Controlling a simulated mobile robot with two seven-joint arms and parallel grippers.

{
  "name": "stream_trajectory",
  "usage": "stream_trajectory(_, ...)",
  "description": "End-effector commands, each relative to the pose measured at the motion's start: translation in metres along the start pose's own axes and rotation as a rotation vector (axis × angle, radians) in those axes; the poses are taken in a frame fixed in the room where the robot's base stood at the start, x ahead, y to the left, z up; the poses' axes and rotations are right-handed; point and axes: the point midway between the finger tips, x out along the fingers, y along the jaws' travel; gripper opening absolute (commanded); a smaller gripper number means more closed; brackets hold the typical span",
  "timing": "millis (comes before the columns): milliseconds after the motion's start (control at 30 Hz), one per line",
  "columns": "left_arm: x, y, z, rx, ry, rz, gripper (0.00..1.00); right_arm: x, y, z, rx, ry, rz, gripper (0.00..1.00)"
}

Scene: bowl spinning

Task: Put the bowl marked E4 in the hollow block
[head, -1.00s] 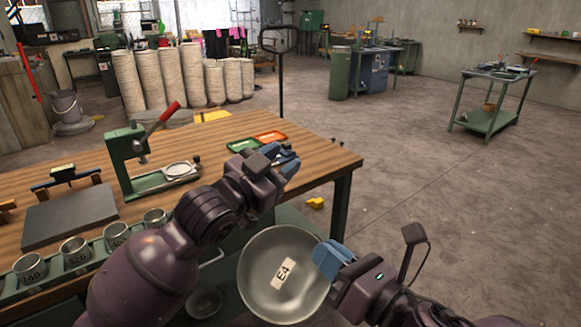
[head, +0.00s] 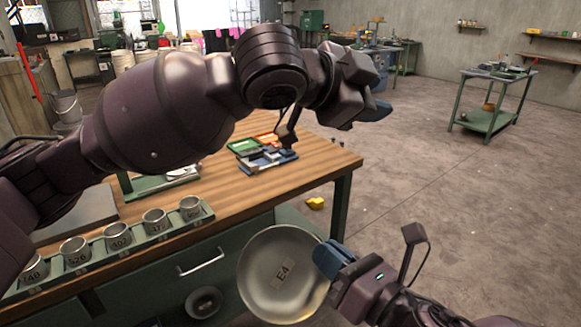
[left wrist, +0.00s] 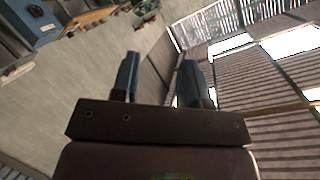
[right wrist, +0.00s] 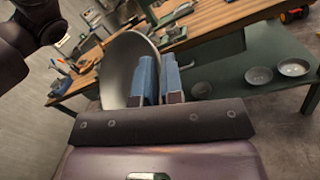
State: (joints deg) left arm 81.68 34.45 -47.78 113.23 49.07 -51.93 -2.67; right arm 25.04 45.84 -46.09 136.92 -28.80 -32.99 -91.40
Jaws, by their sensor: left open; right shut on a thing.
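The round grey metal bowl marked E4 (head: 268,248) is at the lower middle of the head view, its label facing the camera. My right gripper (head: 326,260) is shut on its right rim and holds it in front of the bench. In the right wrist view the bowl (right wrist: 121,72) stands tilted by the blue fingers (right wrist: 158,80). My left gripper (head: 377,110) is raised over the bench's right end, open and apart from the bowl. Its spread, empty fingers show in the left wrist view (left wrist: 160,78). I cannot make out the hollow block; my left arm covers part of the bench top.
The wooden bench (head: 325,160) carries a green-framed press (head: 165,183), partly hidden, and small trays (head: 243,146). Several marked cups (head: 117,235) stand in a green rack along its front. Another bowl (head: 203,303) lies on the lower shelf.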

Motion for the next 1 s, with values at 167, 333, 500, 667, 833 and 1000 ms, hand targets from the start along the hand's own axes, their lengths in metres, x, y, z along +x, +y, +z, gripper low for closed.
stream_trajectory(167, -0.007, 0.004, -0.008, 0.057, -0.155, 0.095, 0.41, 0.000, 0.000, 0.000, 0.000, -0.001, 0.000, 0.00)
stream_trajectory(333, -0.023, 0.014, 0.005, 0.080, -0.373, 0.220, 0.41, 0.000, 0.000, 0.000, 0.000, -0.001, 0.000, 0.00)
stream_trajectory(500, -0.046, 0.038, 0.046, 0.038, -0.626, 0.405, 0.41, 0.000, 0.000, 0.000, 0.000, 0.000, 0.000, 0.00)
stream_trajectory(667, -0.070, 0.066, 0.076, -0.011, -0.808, 0.601, 0.41, 0.000, 0.000, 0.000, 0.000, 0.000, 0.000, 0.00)
stream_trajectory(833, -0.092, 0.077, 0.083, -0.015, -0.909, 0.728, 0.41, 0.000, 0.000, 0.000, 0.000, -0.001, 0.000, 0.00)
stream_trajectory(1000, -0.099, 0.078, 0.087, 0.003, -0.948, 0.754, 0.41, 0.000, 0.000, 0.000, 0.000, -0.001, 0.000, 0.00)
